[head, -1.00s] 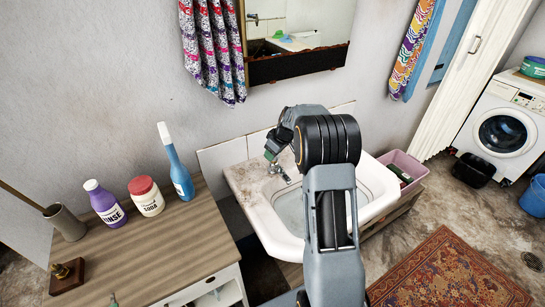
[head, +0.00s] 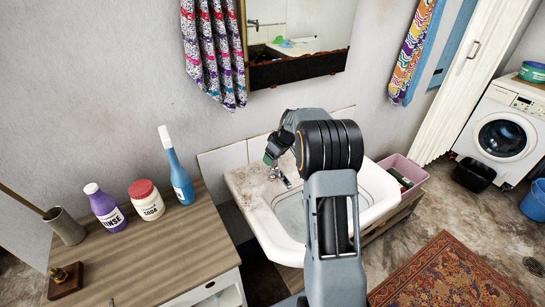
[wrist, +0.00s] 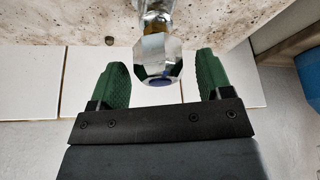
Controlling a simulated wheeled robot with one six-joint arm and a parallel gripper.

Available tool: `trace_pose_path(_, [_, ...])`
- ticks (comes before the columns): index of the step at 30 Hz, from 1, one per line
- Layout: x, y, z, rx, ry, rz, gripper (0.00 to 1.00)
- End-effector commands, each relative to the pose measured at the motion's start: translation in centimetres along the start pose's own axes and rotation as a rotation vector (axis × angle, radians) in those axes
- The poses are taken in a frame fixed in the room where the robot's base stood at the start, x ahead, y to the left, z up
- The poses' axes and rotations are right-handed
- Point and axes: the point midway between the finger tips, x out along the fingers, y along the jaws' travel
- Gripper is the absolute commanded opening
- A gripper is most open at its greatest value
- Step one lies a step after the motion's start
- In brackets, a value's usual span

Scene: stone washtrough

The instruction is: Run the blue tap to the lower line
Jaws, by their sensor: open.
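The fingers stand apart on either side, with a gap to the knob. In the head view my gripper (head: 271,159) is at the back left of the white basin (head: 262,217), next to the metal tap (head: 281,178). My arm hides part of the basin. No level line can be made out inside it, and I cannot tell whether water runs.
A wooden counter (head: 150,250) at left holds a purple bottle (head: 106,208), a red-lidded jar (head: 146,201) and a blue bottle (head: 178,170). A pink crate (head: 408,172) sits right of the basin. A mirror (head: 300,35) hangs above, beside a patterned towel (head: 214,50).

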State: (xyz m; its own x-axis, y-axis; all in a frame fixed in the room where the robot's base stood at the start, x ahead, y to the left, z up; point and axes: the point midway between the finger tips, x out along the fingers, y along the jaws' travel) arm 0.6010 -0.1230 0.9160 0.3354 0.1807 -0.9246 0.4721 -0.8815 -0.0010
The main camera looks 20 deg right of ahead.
Motion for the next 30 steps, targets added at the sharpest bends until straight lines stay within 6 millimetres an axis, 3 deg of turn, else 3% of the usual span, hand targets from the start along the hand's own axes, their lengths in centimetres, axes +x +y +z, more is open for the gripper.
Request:
trace_pose_path(12, [-8.2,-0.2,-0.1,-0.001,0.002,0.006,0.72])
trace_pose_path(18, [-11.2,-0.1,-0.1,0.000,0.001,0.005,0.72])
trace_pose_path(30, [-13.1,-0.2,-0.1,-0.001,-0.001,0.002,0.72])
